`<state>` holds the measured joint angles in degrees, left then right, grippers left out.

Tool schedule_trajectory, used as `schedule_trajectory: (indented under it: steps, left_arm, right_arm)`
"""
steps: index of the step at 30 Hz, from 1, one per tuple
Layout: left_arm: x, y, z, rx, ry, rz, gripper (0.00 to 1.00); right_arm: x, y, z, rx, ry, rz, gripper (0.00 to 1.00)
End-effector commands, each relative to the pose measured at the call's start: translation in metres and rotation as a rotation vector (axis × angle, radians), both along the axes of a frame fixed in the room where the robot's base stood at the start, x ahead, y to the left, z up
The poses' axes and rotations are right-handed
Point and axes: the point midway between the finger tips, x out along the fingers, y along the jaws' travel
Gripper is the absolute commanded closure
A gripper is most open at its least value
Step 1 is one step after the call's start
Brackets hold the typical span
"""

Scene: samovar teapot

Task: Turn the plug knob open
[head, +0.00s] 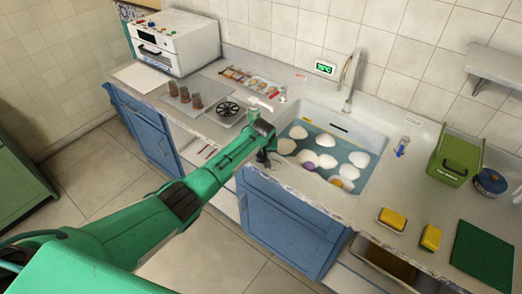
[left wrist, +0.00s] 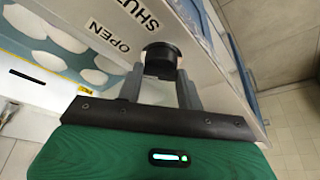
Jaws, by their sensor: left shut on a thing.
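The black plug knob (left wrist: 160,58) sticks out from the pale counter front in the left wrist view, beside the printed words OPEN and SHUT. My left gripper (left wrist: 161,75) has one grey finger on each side of the knob and is shut on it. Which word the knob points to cannot be told. In the head view my left gripper (head: 266,157) is at the front left edge of the sink (head: 371,185) and hides the knob. The sink holds bluish water and several white dishes. My right gripper is not in view.
A green bin (head: 456,160), a blue pot (head: 490,182), yellow sponges (head: 392,219) and a green mat (head: 483,254) are on the right counter. A faucet (head: 350,80) stands behind the sink. A white oven (head: 175,42) and brown cups (head: 185,95) are at the left.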

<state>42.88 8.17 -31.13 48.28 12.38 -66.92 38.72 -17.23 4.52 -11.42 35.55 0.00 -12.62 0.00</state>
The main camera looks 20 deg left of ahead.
Motion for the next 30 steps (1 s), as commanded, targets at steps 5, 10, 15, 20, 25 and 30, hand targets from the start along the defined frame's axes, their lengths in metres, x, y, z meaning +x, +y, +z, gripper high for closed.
schedule_trajectory:
  steps: [5,10,15,20,25,30]
  left_arm:
    - [0.0014,-0.0009,0.0019,0.000,-0.003,0.076,0.86]
    - [0.0017,-0.0008,0.0021,-0.001,-0.004,0.115,0.86]
    - [0.0018,-0.0002,0.0020,0.001,-0.004,0.130,0.86]
    - [0.0019,-0.0002,0.0020,0.000,-0.004,0.131,0.86]
    - [0.0020,-0.0002,0.0022,0.000,-0.004,0.131,0.86]
    - [0.0016,-0.0004,0.0016,0.000,-0.003,0.130,0.41]
  right_arm:
    - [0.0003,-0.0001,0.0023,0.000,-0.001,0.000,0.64]
    - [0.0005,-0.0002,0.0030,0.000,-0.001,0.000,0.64]
    - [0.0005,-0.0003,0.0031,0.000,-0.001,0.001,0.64]
    - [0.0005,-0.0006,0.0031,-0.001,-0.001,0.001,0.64]
    - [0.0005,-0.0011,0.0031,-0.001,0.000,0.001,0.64]
    - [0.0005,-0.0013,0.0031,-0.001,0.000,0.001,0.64]
